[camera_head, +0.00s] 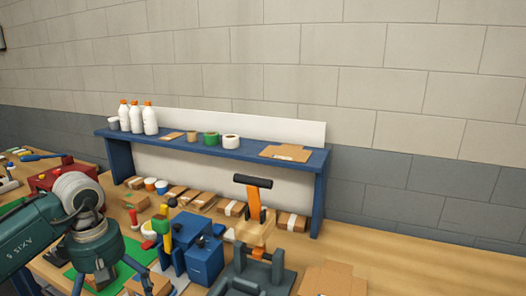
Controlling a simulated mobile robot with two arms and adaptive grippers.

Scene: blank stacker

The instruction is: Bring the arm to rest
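My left arm (45,245) comes in from the left, dark teal with a grey joint. Its wrist (95,247) points down over the left part of the wooden bench. My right gripper is not in the head view.
A blue shelf (222,152) with white bottles (150,119) and tape rolls (231,141) stands at the back. Blue blocks (205,262), a grey fixture with an orange-handled lever (254,205) and small cartons crowd the middle. The bench's right end (430,265) is clear.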

